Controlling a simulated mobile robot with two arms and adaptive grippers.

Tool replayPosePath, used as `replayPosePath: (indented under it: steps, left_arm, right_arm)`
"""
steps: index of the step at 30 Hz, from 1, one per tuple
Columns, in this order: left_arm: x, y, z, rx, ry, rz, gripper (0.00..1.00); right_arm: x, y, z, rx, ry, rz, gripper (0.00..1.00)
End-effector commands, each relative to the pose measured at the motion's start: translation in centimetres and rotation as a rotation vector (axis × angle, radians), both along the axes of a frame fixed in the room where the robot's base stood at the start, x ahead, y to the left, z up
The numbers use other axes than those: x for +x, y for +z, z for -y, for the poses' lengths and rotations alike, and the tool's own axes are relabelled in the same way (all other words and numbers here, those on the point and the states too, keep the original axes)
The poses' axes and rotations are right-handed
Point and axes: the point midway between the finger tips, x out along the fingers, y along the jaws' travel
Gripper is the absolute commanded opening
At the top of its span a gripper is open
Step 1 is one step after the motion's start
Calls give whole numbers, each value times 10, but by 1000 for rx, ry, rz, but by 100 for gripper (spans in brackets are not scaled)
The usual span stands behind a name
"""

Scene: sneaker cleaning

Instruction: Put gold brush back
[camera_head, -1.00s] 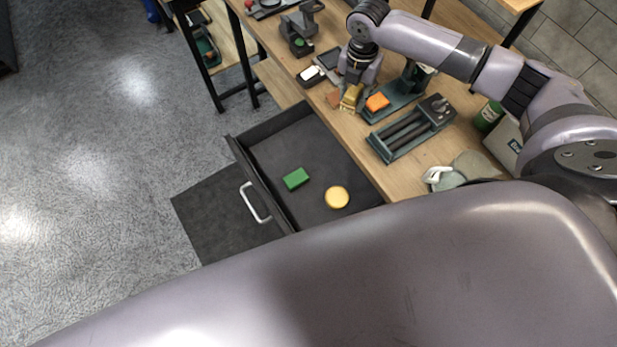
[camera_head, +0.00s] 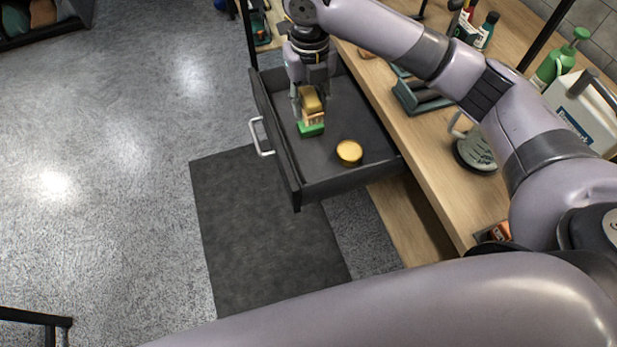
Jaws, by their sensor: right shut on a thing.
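The gold brush (camera_head: 312,103), with a gold top and a paler lower part, is held in my right gripper (camera_head: 312,96). That gripper is shut on it and points down over the open dark drawer (camera_head: 292,168). In the picture the brush sits directly over a green block (camera_head: 311,130) in the drawer and hides part of it. I cannot tell whether the two touch. A round yellow piece (camera_head: 349,152) lies on the drawer floor to the right. My left gripper is not in view.
A dark mat (camera_head: 262,235) lies on the floor. The drawer floor around the yellow piece is clear.

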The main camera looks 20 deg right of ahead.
Motion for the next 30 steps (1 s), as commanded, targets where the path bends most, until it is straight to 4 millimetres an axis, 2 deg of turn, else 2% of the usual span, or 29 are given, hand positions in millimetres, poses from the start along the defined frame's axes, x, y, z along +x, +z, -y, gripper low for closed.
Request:
replayPosePath:
  steps: [5,15,19,26,30]
  left_arm:
    - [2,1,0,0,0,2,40]
    - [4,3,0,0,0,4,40]
    - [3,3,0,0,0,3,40]
    - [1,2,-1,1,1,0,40]
    - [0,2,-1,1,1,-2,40]
  right_arm:
    - [-2,-35,0,-1,6,-8,10]
    - [-2,-124,0,-2,3,-6,10]
    - [-1,-146,0,-2,3,-4,10]
    - [-1,-162,0,-1,3,-3,10]
    - [-1,-183,0,-1,3,-5,10]
